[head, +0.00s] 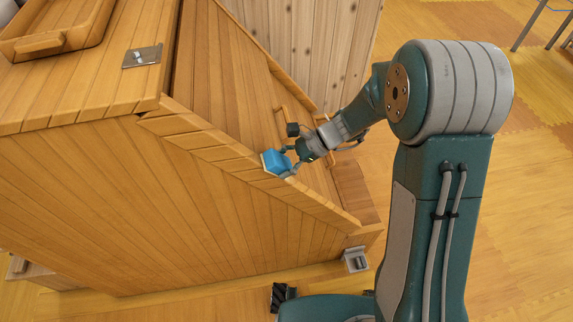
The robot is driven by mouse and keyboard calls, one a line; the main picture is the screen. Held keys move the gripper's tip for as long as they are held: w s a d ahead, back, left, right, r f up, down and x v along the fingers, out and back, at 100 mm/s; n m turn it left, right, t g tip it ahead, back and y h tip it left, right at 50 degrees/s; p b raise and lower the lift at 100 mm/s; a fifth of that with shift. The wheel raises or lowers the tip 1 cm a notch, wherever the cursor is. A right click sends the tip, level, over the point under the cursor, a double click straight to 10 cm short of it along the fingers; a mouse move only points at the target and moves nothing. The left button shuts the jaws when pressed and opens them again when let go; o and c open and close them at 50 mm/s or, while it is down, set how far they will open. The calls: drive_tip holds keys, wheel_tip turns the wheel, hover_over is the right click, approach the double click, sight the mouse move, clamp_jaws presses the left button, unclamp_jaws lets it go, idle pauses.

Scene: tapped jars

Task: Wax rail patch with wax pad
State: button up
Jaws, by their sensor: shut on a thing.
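My gripper (291,158) is shut on a blue wax pad (275,162). The pad is a small block with a pale lower edge. It is at the sloping wooden rail (215,148) that runs along the top edge of the plank-sided structure. The pad appears to lie on or just above the rail; I cannot tell whether it touches. No distinct patch can be made out on the rail, and the pad hides the wood under it.
A wooden box top with a metal plate (142,56) and a wooden tray (55,30) is at the upper left. A grey bracket (355,259) sits near the lower end of the structure. A pale plank panel (310,45) stands behind. Open floor (525,200) lies to the right.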

drive_tip(key=shift+s+a+r, duration=0.15)
drive_tip(key=shift+a+r, duration=0.35)
drive_tip(key=shift+r, duration=0.25)
drive_tip(key=shift+s+a+r, duration=0.1)
drive_tip(key=shift+a+r, duration=0.35)
drive_tip(key=shift+r, duration=0.3)
drive_tip(key=shift+s+a+r, duration=0.15)
drive_tip(key=shift+a+r, duration=0.35)
drive_tip(key=shift+r, duration=0.25)
drive_tip(key=shift+w+d+f, duration=0.15)
drive_tip(key=shift+d+f, duration=0.45)
drive_tip(key=shift+f, duration=0.35)
drive_tip(key=shift+w+d+f, duration=0.15)
drive_tip(key=shift+d+f, duration=0.4)
drive_tip(key=shift+f, duration=0.4)
hover_over(301, 186)
drive_tip(key=a, duration=0.2)
drive_tip(key=shift+s+d+f, duration=0.1)
drive_tip(key=shift+s+f, duration=0.05)
drive_tip(key=shift+f, duration=2.45)
drive_tip(key=shift+w+d+f, duration=0.15)
drive_tip(key=shift+d+f, duration=0.45)
drive_tip(key=shift+f, duration=0.4)
drive_tip(key=shift+w+d+f, duration=0.2)
drive_tip(key=shift+d+f, duration=0.45)
drive_tip(key=shift+f, duration=0.4)
drive_tip(key=shift+w+d+f, duration=0.15)
drive_tip(key=shift+d+f, duration=0.45)
drive_tip(key=shift+f, duration=0.4)
drive_tip(key=v, duration=0.6)
